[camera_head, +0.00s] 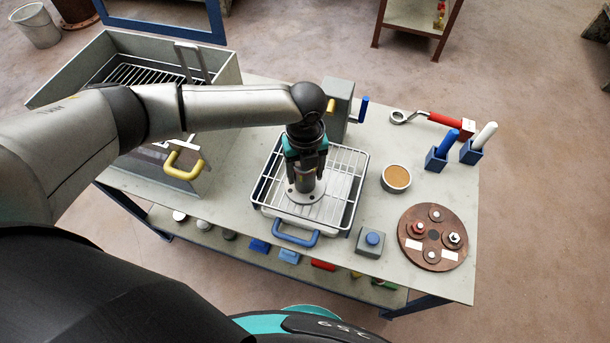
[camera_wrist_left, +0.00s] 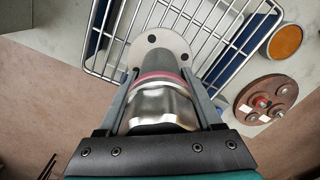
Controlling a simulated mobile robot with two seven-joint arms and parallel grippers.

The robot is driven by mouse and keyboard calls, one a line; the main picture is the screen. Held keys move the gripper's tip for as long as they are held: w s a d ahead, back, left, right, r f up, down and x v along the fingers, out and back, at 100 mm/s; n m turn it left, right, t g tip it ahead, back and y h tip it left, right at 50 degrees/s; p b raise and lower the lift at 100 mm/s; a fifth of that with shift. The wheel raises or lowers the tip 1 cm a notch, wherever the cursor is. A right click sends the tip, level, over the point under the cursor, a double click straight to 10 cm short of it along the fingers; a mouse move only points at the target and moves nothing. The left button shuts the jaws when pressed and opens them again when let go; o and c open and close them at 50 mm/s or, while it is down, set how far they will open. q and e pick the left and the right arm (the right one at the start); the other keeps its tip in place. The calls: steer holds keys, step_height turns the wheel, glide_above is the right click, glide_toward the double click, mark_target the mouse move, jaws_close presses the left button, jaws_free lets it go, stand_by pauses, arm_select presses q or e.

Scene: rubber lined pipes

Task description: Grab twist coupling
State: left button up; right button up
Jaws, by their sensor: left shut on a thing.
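The twist coupling (camera_wrist_left: 158,108) is a shiny metal collar with a pinkish ring, on a grey pipe with a round flange. In the head view the flange (camera_head: 305,192) rests at the wire rack, and the coupling is mostly hidden by my gripper. My left gripper (camera_head: 305,172) points down over the pipe. In the left wrist view its two fingers (camera_wrist_left: 155,100) lie on either side of the metal collar, shut on it. My right gripper is not in view.
The wire rack (camera_head: 347,180) with a blue handle (camera_head: 295,238) stands on the table. A grey bin with a yellow handle (camera_head: 184,164) is at left. A round brown board (camera_head: 417,226), an orange-topped dish (camera_head: 396,178), a blue-button box (camera_head: 370,242) and a red-handled wrench (camera_head: 445,121) are at right.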

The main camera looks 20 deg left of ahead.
arm_select(q)
jaws_close()
steer(key=shift+w+r, duration=0.1)
steer(key=shift+r, duration=0.1)
